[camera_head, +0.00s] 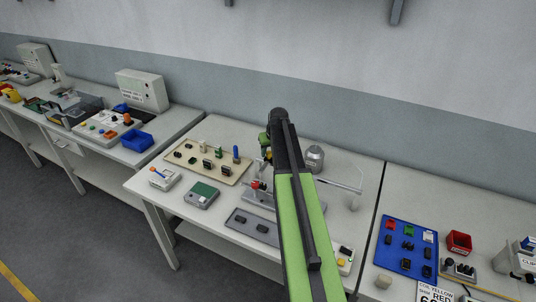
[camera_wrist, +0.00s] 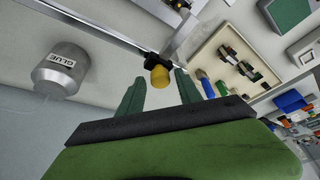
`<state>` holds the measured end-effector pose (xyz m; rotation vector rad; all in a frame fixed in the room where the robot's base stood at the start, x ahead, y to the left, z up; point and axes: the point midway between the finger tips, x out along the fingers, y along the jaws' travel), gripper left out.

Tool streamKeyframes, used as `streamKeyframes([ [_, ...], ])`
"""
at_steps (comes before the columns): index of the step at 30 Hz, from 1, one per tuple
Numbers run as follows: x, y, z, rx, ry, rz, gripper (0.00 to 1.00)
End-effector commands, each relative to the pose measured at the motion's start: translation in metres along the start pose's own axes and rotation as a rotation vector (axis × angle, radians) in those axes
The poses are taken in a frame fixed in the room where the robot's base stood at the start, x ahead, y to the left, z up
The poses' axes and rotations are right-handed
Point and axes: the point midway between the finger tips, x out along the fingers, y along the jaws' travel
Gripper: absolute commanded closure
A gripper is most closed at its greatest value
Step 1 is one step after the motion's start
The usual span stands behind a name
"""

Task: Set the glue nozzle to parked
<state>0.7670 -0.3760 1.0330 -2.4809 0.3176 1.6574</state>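In the wrist view, a yellow knob-like tip (camera_wrist: 160,76) with a black collar sits at the end of a metal bar; I take it for the glue nozzle. My gripper (camera_wrist: 159,73) is open, with one dark green finger on each side of the tip. Whether either finger touches it I cannot tell. A grey metal pot (camera_wrist: 58,72) labelled GLUE stands to the left. The pot also shows in the head view (camera_head: 314,157), just right of my arm. There, my arm hides much of the glue station, and the finger state is unclear.
A tan board (camera_head: 184,157) with several connectors lies left of my arm, with a green-topped box (camera_head: 202,191) in front. A grey tray (camera_head: 262,219) lies near the front edge. A blue tray (camera_head: 392,262) and red bin (camera_head: 459,240) are on the right table.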

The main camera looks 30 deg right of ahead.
Motion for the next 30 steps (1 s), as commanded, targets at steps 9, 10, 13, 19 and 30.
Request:
streamKeyframes([
  [9, 0.0000, 0.0004, 0.0001, 0.000, 0.000, 0.000, 1.00],
  [10, 0.0000, 0.0004, 0.0001, 0.000, 0.000, 0.000, 1.00],
  [13, 0.0000, 0.0005, 0.0001, 0.000, 0.000, 0.000, 1.00],
  [19, 0.0000, 0.0006, 0.0001, 0.000, 0.000, 0.000, 1.00],
  [30, 0.0000, 0.0007, 0.0000, 0.000, 0.000, 0.001, 1.00],
])
